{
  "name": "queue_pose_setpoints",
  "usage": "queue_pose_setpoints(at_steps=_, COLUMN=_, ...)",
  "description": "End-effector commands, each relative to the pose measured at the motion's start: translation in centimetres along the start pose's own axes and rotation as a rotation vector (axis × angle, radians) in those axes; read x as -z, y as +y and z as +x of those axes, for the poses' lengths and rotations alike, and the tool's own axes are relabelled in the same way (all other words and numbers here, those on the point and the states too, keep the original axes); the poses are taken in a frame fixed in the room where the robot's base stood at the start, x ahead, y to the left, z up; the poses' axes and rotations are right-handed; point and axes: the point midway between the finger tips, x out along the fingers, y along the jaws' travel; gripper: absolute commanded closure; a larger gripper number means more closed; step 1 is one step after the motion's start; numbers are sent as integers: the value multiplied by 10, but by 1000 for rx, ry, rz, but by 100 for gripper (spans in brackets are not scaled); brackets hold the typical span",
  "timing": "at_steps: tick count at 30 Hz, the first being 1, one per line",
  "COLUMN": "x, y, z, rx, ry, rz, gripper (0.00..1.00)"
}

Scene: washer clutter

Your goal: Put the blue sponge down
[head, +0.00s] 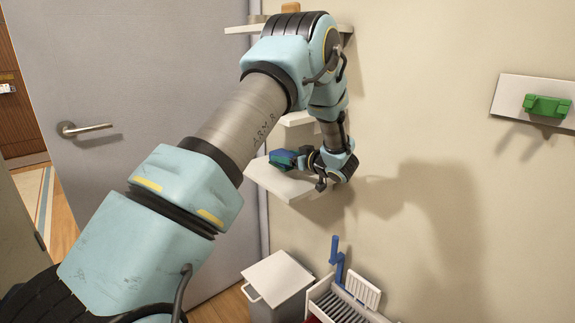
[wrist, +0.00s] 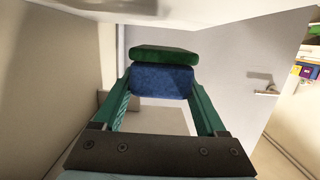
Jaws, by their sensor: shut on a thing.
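The blue sponge (wrist: 161,82) has a dark green layer on top. It is between the two fingers of my gripper (wrist: 160,88), which is shut on it. In the head view the sponge (head: 281,158) is at the left side of my gripper (head: 294,160), above the lower white wall shelf (head: 287,185). I cannot tell whether the sponge touches the shelf. My fingers are partly hidden by the wrist in the head view.
Another shelf (head: 299,118) is just above my gripper, and its underside (wrist: 200,10) fills the top of the wrist view. A grey door (head: 130,90) is at the left. A green object (head: 546,106) sits on a right shelf.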

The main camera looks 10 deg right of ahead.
Motion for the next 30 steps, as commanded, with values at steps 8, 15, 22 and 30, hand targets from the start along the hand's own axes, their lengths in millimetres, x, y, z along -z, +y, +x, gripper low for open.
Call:
queue_pose_setpoints(at_steps=8, x=-31, y=3, z=6, rx=-1, ry=0, rz=1, gripper=88)
queue_pose_setpoints(at_steps=15, x=-35, y=4, z=7, rx=-1, ry=0, rz=1, gripper=88)
queue_pose_setpoints(at_steps=22, x=-37, y=4, z=7, rx=0, ry=-1, rz=1, gripper=19)
queue_pose_setpoints(at_steps=30, x=-37, y=3, z=7, rx=0, ry=-1, rz=1, gripper=0)
